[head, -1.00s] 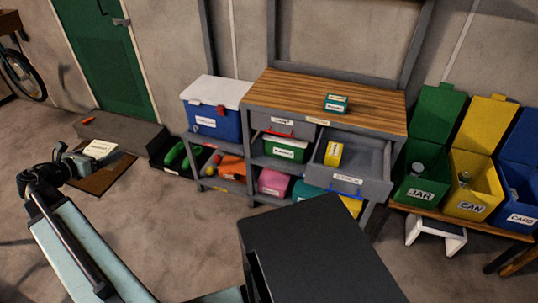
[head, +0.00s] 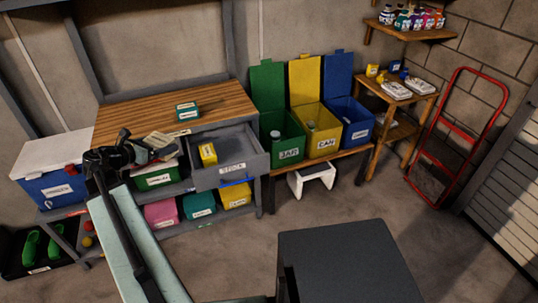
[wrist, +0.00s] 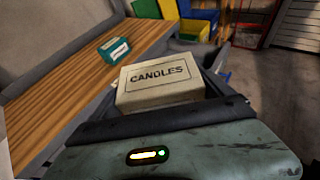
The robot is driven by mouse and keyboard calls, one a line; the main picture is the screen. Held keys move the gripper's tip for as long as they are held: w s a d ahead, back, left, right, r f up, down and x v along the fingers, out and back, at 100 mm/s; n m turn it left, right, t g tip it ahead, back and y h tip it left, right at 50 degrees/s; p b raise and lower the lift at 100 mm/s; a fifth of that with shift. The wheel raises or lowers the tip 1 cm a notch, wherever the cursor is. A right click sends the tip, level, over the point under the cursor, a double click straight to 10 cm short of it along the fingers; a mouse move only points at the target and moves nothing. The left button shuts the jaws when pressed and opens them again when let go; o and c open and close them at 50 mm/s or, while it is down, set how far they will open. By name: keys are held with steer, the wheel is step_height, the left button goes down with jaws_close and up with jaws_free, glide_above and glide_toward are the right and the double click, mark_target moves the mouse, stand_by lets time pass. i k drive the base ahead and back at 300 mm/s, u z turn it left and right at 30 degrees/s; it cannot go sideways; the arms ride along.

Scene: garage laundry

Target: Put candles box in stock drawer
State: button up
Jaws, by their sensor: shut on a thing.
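The candles box (wrist: 160,82) is a cream box with dark CANDLES lettering, close in front of my wrist camera. My gripper (head: 140,153) is shut on it and holds it in the air, left of the drawer in the head view, where the box (head: 160,143) shows partly behind my gripper. The stock drawer (head: 235,175) is the grey drawer labelled STOCK at the right of the workbench. It is pulled open, and a small yellow box (head: 208,154) stands in its left part. The rest of its visible floor is bare.
A green box (head: 187,111) sits on the wooden workbench top (head: 150,108). Labelled green (head: 289,152), yellow (head: 325,144) and blue (head: 357,133) bins stand right of the drawer. A red hand truck (head: 437,160) leans at the far right.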

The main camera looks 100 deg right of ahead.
mark_target(242, 156)
steer(key=z, duration=1.4)
steer(key=i, duration=1)
steer(key=z, duration=0.05)
